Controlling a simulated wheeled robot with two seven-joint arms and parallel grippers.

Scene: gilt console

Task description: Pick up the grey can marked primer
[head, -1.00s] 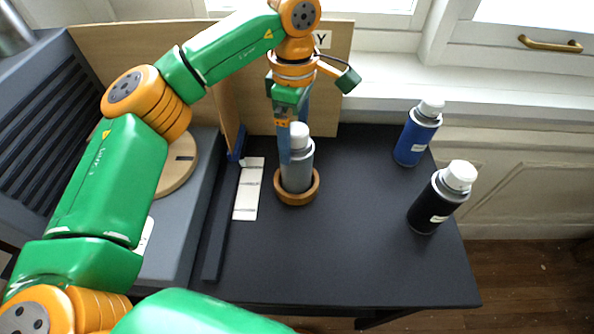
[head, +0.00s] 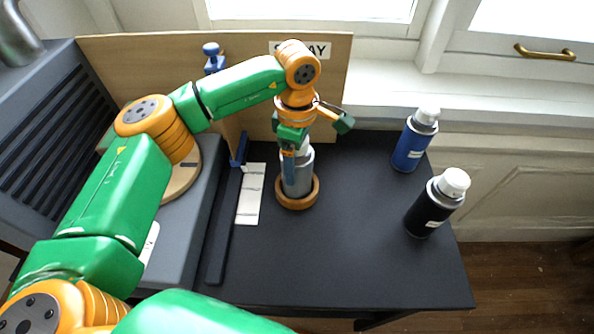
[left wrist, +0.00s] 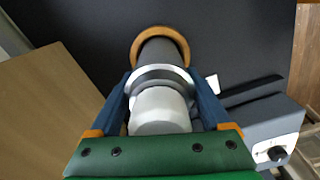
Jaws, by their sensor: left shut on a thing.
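The grey can (head: 298,178) stands upright in a round wooden ring (head: 297,201) on the black table. Its white cap (left wrist: 160,108) shows in the left wrist view, between the two blue fingers. My left gripper (head: 294,165) comes down on the can from above and is shut on it around its upper part. In the left wrist view the left gripper (left wrist: 163,95) has one finger on each side of the can. No lettering on the can is readable. My right gripper is not in view.
A blue can (head: 411,145) and a black can (head: 430,208) with white caps stand to the right. A wooden board (head: 330,75) with a partly hidden label is behind. A white strip (head: 250,195) lies left of the ring. The table's front right is clear.

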